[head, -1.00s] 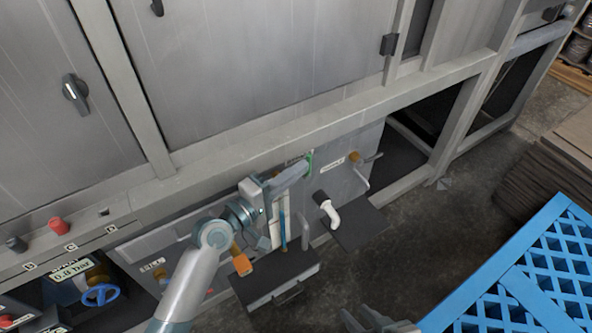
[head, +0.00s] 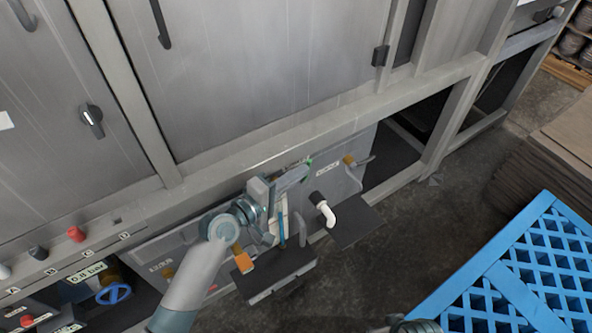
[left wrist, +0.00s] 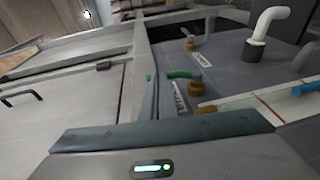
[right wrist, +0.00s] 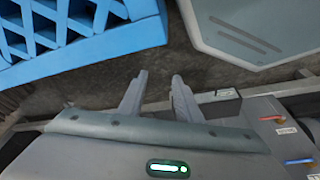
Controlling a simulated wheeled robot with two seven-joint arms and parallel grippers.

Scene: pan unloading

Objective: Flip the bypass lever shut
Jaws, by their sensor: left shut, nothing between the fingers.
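A green-handled lever (left wrist: 180,74) on a brass valve sits on the grey lower panel in the left wrist view, beside a small label. In the head view only a bit of green (head: 308,168) shows, at my left gripper's tips; the rest is hidden. I take it for the bypass lever, but its label is unreadable. My left gripper (head: 300,173) is shut and empty, with its tips close beside the lever; I cannot tell whether they touch. My right gripper (right wrist: 158,80) is open and empty, above the floor near the blue pallet.
A second brass valve (head: 349,160) with a grey lever and a white elbow pipe (head: 328,213) are to the right on the panel. An orange-tipped part (head: 243,262) and a dark tray (head: 285,278) lie below my left arm. The blue pallet (head: 530,260) stands at right.

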